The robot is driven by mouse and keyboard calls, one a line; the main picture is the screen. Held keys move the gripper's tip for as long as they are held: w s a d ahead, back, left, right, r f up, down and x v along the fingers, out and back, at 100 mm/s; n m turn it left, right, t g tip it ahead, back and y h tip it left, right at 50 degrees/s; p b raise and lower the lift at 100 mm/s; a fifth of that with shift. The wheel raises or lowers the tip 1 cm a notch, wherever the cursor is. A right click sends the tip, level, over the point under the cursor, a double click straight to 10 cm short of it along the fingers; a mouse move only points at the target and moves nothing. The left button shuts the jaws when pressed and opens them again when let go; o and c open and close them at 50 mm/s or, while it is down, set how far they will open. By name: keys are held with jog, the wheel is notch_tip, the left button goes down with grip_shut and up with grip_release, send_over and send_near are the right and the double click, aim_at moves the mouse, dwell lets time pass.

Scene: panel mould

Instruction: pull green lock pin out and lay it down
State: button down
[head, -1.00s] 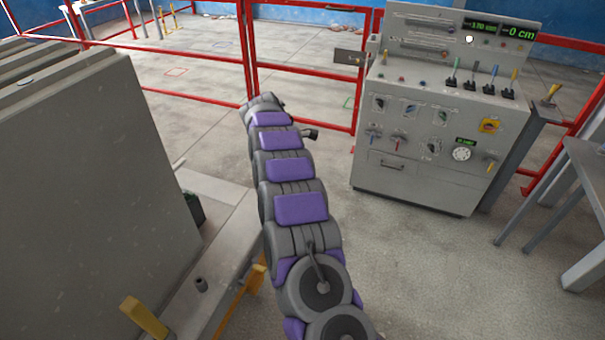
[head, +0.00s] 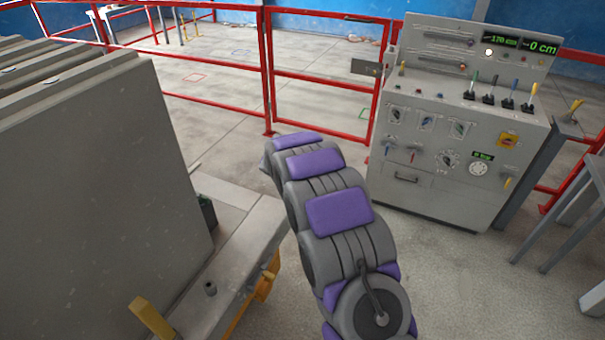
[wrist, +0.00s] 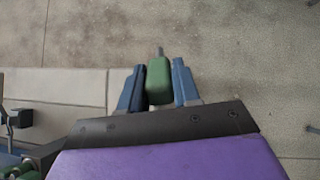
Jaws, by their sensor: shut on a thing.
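The green lock pin (wrist: 158,82) is between the two blue fingers of my gripper (wrist: 158,88) in the wrist view. My gripper is shut on its green handle. A short grey tip of the pin sticks out beyond the handle, with bare concrete floor behind it. The pin looks clear of any socket in this view. In the head view my arm reaches forward and hides my gripper and the pin.
A large grey mould panel (head: 95,190) stands at left on a pale base (head: 235,245) with yellow brackets (head: 150,318). A control cabinet (head: 455,140) stands at right beside a grey table frame (head: 570,215). Red railings (head: 320,85) cross behind. Floor between is clear.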

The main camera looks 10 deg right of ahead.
jog(key=s+a+f+n+y, duration=0.4)
jog(key=a+n+y, duration=0.3)
jog(key=n, duration=0.1)
jog(key=s+a+f+n+y, duration=0.4)
jog(key=a+f+n+y, duration=0.1)
jog(key=a+n+y, duration=0.25)
jog(key=shift+h, duration=0.35)
jog(key=shift+w+d+f, duration=0.1)
jog(key=shift+d+f, duration=0.05)
jog(key=shift+f, duration=1.65)
jog(key=shift+d+f, duration=0.1)
jog(key=shift+f, duration=1.65)
jog(key=c, duration=0.7)
grip_release()
jog(key=shift+c, duration=0.2)
